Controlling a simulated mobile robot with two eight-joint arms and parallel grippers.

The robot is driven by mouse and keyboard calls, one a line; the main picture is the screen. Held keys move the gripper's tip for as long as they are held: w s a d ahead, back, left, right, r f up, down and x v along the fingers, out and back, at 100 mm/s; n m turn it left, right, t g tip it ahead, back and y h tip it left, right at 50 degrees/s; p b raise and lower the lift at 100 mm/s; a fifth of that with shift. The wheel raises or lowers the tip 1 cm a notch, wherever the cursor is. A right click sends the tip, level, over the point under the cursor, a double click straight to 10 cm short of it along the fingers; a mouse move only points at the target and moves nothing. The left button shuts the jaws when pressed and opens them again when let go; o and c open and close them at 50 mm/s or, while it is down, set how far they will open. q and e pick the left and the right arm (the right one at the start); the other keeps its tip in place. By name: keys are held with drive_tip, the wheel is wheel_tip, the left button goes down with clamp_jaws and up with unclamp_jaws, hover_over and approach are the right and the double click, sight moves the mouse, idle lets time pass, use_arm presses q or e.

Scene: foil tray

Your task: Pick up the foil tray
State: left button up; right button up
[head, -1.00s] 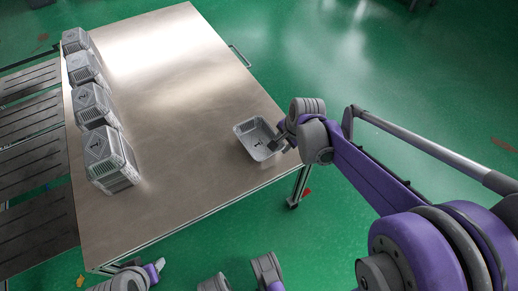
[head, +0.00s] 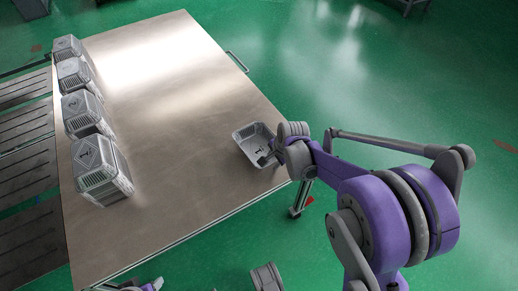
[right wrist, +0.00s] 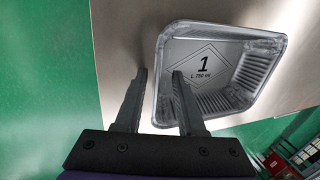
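The foil tray (head: 244,135) is a silver open container marked "1", standing upright on the metal table near its right front corner. My right gripper (head: 268,159) is at the tray's right front side. In the right wrist view, the tray (right wrist: 268,40) fills the upper right. The right gripper (right wrist: 158,73) is open there, with one finger outside the tray's near wall and the other over its inside; the wall lies between them. Contact cannot be told. My left gripper (head: 150,286) shows only in part at the bottom edge, and its opening is hidden.
Several stacks of foil trays, the nearest (head: 101,172), line the table's left edge. The table (head: 185,110) is bare between them and the lone tray. Dark slatted platforms (head: 25,190) adjoin the table's left side. Green floor is open to the right.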

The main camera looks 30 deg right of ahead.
drive_tip(key=shift+f, duration=0.2)
idle(0.3)
clamp_jaws()
